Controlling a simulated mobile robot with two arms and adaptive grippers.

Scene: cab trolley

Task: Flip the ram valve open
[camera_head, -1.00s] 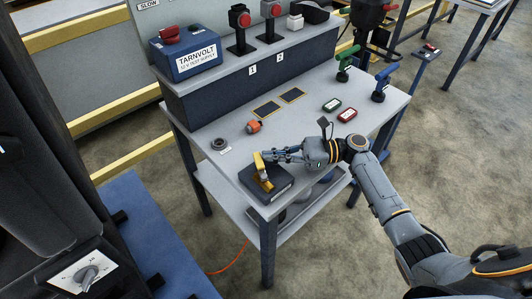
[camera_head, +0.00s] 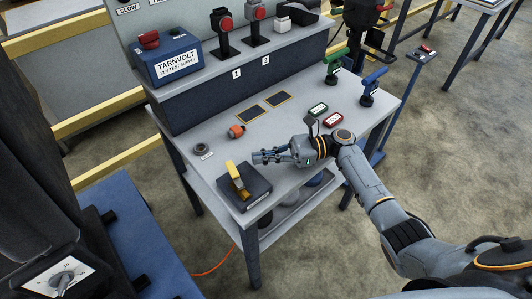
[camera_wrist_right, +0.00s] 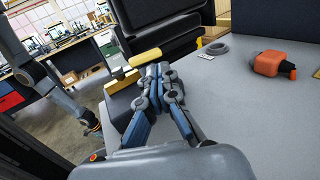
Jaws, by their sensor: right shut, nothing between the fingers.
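The ram valve is a dark box (camera_head: 257,188) with a yellow lever (camera_head: 236,178) on top, at the near left corner of the bench. The lever looks tilted to the left in the head view. In the right wrist view its yellow handle (camera_wrist_right: 145,58) lies just beyond the fingertips, above the dark box (camera_wrist_right: 122,103). My right gripper (camera_head: 256,157) is shut and empty, to the right of the lever and a little apart from it in the head view. It also shows in the right wrist view (camera_wrist_right: 156,72).
An orange part (camera_head: 237,131) and a dark ring (camera_head: 202,149) lie on the bench top (camera_head: 215,120) behind the valve. Green (camera_head: 334,68) and blue (camera_head: 370,88) handled devices stand at the right. A blue TARNVOLT box (camera_head: 166,60) sits on the raised shelf.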

